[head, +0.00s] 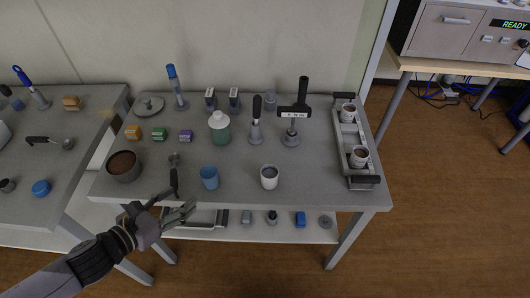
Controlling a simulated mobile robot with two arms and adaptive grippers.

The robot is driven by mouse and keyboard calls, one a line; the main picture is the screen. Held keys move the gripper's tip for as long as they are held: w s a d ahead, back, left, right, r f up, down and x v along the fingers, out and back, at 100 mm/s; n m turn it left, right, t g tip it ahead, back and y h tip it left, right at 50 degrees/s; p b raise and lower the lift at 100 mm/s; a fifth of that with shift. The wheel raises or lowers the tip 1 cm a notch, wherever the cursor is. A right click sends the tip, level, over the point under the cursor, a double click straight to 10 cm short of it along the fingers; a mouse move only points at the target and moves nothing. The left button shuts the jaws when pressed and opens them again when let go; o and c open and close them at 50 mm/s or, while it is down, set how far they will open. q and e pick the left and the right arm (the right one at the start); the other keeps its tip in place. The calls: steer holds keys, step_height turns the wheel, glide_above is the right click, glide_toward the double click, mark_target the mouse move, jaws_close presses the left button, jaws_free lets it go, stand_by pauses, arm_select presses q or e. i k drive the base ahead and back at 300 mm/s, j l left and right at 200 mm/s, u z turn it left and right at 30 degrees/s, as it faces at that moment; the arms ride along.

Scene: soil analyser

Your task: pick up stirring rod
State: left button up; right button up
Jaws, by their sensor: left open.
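No item is plainly marked as the stirring rod. A tall upright tool with a blue top (175,88) stands at the back left of the middle table and may be it, but I cannot tell for sure. A small scoop-like tool (174,160) with a dark handle lies near the table's front left, its handle pointing to the front edge. My left gripper (182,199) is open and empty at that front edge, close to the handle's end. Whether it touches the handle cannot be told. My right gripper is not in view.
The middle table (320,192) also bears a dark pot of soil (122,168), a blue cup (209,178), a white cup (269,178), a green-and-white bottle (219,129), a black-handled tamper (255,122), a T-handled tool (295,110) and a tray (360,181) with two cups. Its front right is clear.

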mark_target(257, 98)
steer(key=i+l+u, duration=0.15)
steer(key=l, duration=0.4)
steer(key=i+l+u, duration=0.15)
steer(key=l, duration=0.45)
steer(key=l+u, duration=0.15)
steer(key=l, duration=0.4)
steer(key=i+l+u, duration=0.15)
steer(key=l, duration=0.45)
